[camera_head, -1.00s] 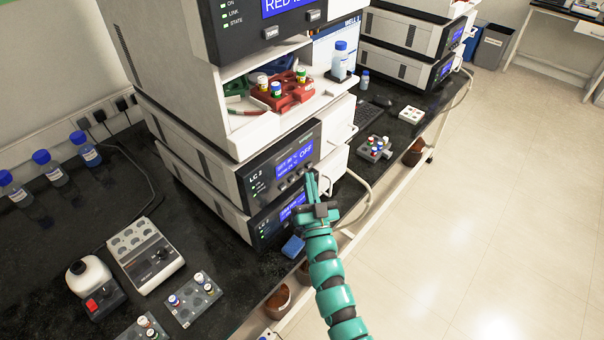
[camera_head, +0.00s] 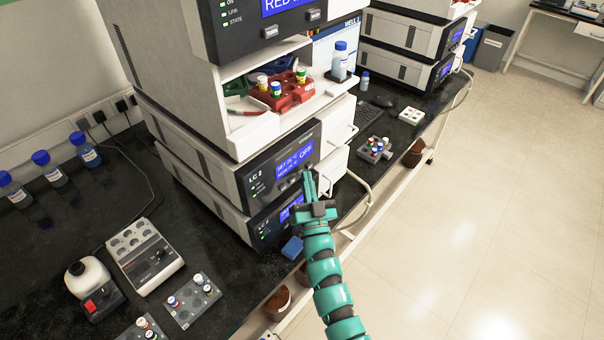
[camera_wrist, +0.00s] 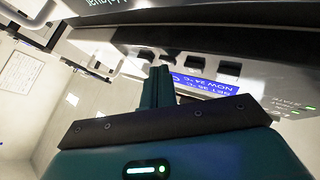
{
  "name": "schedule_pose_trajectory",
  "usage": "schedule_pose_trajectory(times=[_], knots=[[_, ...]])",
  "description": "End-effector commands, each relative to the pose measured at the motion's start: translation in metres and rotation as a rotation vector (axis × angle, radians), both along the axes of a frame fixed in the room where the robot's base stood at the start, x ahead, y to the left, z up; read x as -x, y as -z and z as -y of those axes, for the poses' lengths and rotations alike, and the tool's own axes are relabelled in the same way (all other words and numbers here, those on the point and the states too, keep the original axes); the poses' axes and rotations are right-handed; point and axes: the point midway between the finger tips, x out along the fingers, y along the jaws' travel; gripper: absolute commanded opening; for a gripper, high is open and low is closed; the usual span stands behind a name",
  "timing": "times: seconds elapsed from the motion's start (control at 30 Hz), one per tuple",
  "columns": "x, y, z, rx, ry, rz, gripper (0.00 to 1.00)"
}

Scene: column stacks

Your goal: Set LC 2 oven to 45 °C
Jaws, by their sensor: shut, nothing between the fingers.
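The upper LC 2 oven (camera_head: 255,182) has a dark front panel with a blue display (camera_head: 295,160) showing SET, NOW and OFF. The SET value looks like 35 °C, but the digits are small. In the wrist view, where the panel is upside down, the display (camera_wrist: 205,88) is partly hidden by my fingers. A row of dark square buttons (camera_wrist: 230,70) runs along the panel beside it. My gripper (camera_head: 308,175) is shut and empty, its fingertips close to the button row at the panel's right part. I cannot tell whether they touch a button.
A second unit with a blue display (camera_head: 290,209) sits directly below. A shelf with a red vial rack (camera_head: 282,98) is above. A blue block (camera_head: 292,247) lies on the black bench near its front edge. White drawers with handles (camera_head: 345,137) stick out to the right. The floor aisle is free.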

Motion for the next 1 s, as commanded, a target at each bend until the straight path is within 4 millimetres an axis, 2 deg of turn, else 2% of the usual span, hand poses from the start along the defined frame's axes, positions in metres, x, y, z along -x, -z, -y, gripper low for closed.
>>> schedule_pose_trajectory(times=[1.0], knots=[[0.010, 0.000, 0.013, -0.001, 0.000, 0.002, 0.00]])
